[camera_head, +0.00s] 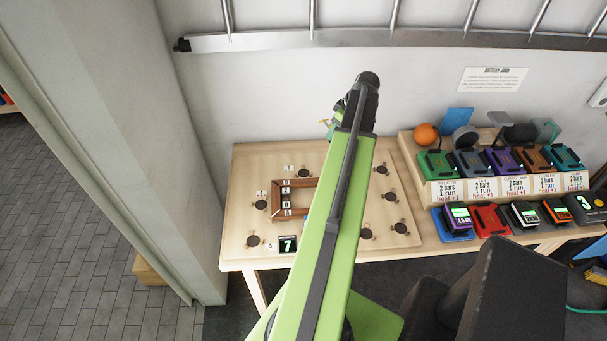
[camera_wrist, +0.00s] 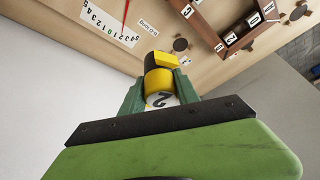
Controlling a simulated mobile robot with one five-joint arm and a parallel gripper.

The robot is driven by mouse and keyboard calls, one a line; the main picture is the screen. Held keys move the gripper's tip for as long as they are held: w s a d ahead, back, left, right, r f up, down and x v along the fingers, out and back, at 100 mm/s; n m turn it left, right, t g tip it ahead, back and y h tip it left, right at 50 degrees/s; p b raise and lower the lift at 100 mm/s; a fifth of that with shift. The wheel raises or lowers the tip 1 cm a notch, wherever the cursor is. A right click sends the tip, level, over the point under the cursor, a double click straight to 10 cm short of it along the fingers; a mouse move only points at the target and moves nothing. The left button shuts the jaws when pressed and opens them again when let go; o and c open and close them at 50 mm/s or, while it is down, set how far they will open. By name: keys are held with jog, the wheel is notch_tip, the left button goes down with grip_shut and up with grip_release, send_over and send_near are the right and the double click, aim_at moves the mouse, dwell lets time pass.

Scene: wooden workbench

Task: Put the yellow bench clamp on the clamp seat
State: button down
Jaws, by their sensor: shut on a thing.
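My gripper (camera_wrist: 160,78) has its two green fingers shut on the yellow bench clamp (camera_wrist: 158,83), which has black parts and a white label with a 2. In the wrist view the clamp is between the fingers, over the wooden board. Several dark round pads lie on the board, one just beyond the clamp in the wrist view (camera_wrist: 180,44) and others in the head view, such as the left one (camera_head: 261,205). I cannot tell which is the clamp seat. In the head view my arm hides the clamp and part of the board.
A brown wooden frame (camera_head: 277,214) with numbered blocks stands on the board (camera_head: 240,240). A black display reading 7 (camera_head: 288,244) is at the front. A rack of coloured devices (camera_head: 443,194) fills the right side. The wall is close behind.

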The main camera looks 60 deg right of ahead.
jog(key=s+a+f+b, duration=0.2)
jog(key=a+f+b, duration=0.25)
jog(key=f, duration=0.25)
jog(key=shift+n, duration=0.3)
jog(key=w+f+b, duration=0.2)
jog(key=w, duration=0.1)
jog(key=w+a+f+b, duration=0.1)
jog(key=w+f+b, duration=0.1)
jog(key=w+b, duration=0.1)
jog(key=w+f+b, duration=0.2)
jog(key=w, duration=0.2)
jog(key=shift+w+a, duration=0.35)
jog(key=shift+a, duration=0.05)
jog(key=shift+w, duration=0.2)
notch_tip(320, 180, down, 4)
jog(key=b, duration=0.4)
jog(key=shift+f+b, duration=0.2)
jog(key=shift+b, duration=0.1)
jog(key=shift+r, duration=0.25)
jog(key=shift+f, duration=0.2)
jog(key=c, duration=0.9)
grip_release()
jog(key=shift+s, duration=0.1)
